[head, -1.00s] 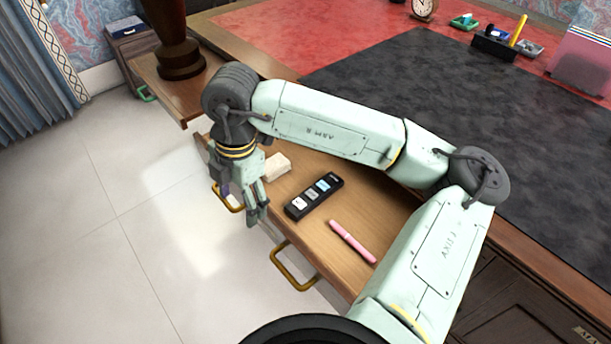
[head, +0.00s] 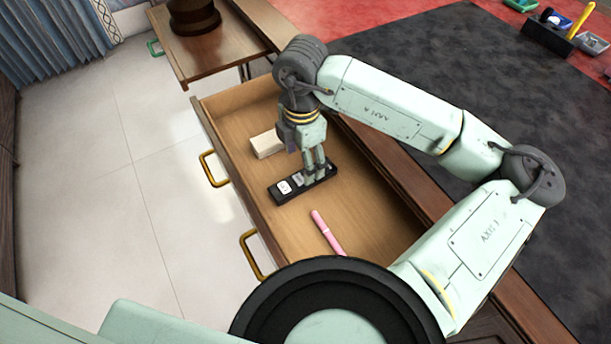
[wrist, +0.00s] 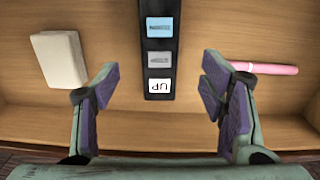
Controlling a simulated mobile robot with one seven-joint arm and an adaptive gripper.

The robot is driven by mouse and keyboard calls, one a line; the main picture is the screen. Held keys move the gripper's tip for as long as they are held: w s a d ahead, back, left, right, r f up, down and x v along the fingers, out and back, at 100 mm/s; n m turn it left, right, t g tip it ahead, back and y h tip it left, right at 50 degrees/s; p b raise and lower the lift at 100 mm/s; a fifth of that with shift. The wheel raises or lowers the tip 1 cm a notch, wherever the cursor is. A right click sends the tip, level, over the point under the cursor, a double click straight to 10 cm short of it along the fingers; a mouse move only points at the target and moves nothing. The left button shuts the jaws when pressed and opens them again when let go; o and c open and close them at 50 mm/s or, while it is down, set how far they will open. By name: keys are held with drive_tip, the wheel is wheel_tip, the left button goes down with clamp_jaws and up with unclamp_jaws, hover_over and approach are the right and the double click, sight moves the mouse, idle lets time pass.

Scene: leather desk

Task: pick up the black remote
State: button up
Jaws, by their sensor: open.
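The black remote (head: 287,192) lies flat in the open wooden drawer, with light and blue buttons on its face. In the wrist view the remote (wrist: 160,92) runs upright at the middle top, its near end showing a white "UP" button. My gripper (head: 315,176) points down over the remote in the head view and hides part of it. In the wrist view my gripper (wrist: 162,92) is open and empty, with purple pads on either side of the remote's line and apart from it. I cannot tell its exact height above the remote.
A cream block (head: 266,144) lies in the drawer behind the remote, left in the wrist view (wrist: 58,58). A pink pen (head: 327,232) lies in front, right in the wrist view (wrist: 252,67). The drawer's walls surround them; gold handles (head: 213,169) are on its front.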

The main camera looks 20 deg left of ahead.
drive_tip(key=shift+w+d+f+p, duration=0.1)
drive_tip(key=shift+f+p, duration=0.4)
drive_tip(key=shift+f, duration=1.15)
drive_tip(key=shift+w+f+p, duration=0.1)
drive_tip(key=shift+f+p, duration=0.35)
drive_tip(key=shift+f, duration=1.2)
drive_tip(key=shift+s, duration=0.1)
drive_tip(key=c, duration=1.3)
